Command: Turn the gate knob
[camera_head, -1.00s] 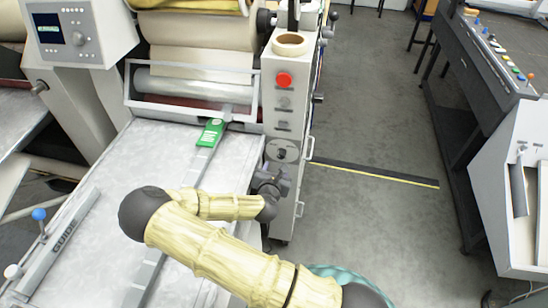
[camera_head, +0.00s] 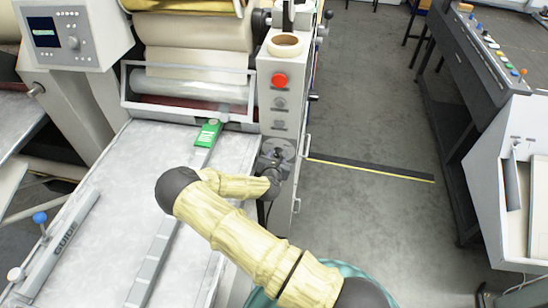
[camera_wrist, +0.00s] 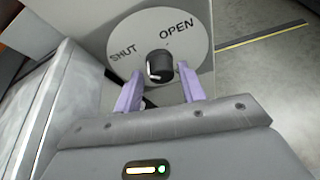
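The gate knob (camera_wrist: 159,65) is a small black knob with a pale mark, at the middle of a grey round dial (camera_wrist: 190,38) lettered SHUT on the left and OPEN on the upper right. My gripper (camera_wrist: 160,80) shows two purple fingers spread apart, with their tips close to the knob's lower left and lower right. I see nothing between the fingers but the knob area, and cannot tell whether they touch it. In the head view my gripper (camera_head: 274,160) is in front of the dial (camera_head: 284,147) and hides the knob.
The dial is on a grey machine column with a red button (camera_head: 280,80) above. A metal table (camera_head: 125,185) with a green-tagged strip (camera_head: 208,133) and a guide bar (camera_head: 70,235) lies left. Open floor with a yellow line (camera_head: 375,171) lies right.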

